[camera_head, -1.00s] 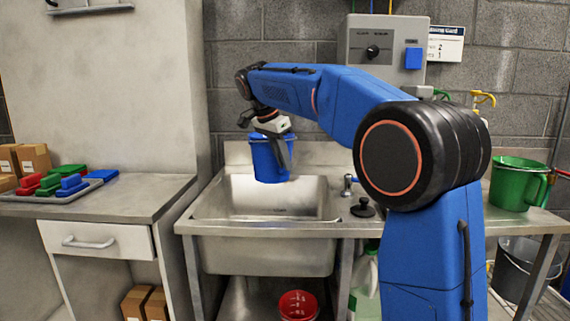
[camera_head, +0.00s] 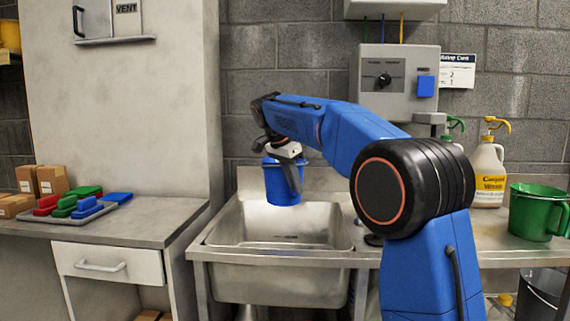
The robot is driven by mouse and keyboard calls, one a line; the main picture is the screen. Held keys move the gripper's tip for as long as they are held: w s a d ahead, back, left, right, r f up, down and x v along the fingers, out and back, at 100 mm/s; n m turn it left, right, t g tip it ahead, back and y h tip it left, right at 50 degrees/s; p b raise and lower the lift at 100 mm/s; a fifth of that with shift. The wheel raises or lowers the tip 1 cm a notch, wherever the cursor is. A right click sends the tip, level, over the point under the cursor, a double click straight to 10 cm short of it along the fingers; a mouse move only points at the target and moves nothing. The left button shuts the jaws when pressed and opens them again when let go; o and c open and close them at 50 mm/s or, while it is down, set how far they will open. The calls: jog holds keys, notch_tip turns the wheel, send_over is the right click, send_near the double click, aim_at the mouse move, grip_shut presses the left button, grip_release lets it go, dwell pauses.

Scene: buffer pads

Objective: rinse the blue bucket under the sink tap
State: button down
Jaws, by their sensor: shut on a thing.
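The blue bucket (camera_head: 282,188) hangs upright above the back part of the steel sink basin (camera_head: 285,243). My gripper (camera_head: 287,160) is shut on the bucket at its upper edge and reaches down over its front. The bucket is apart from the basin floor. The tap is not clearly visible; my arm covers the area to the right of the bucket.
A green bucket (camera_head: 537,212) and a pump jug (camera_head: 488,175) stand on the counter at right. A grey control box (camera_head: 395,82) is on the wall. At left, a tray (camera_head: 60,214) holds red, green and blue pads beside cardboard boxes (camera_head: 53,180).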

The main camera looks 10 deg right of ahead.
dwell(0.3)
jog(key=s+a, duration=0.2)
jog(key=s, duration=1.1)
jog(key=shift+s, duration=0.2)
jog(key=s, duration=2)
jog(key=shift+a, duration=0.35)
jog(key=shift+d+r, duration=0.1)
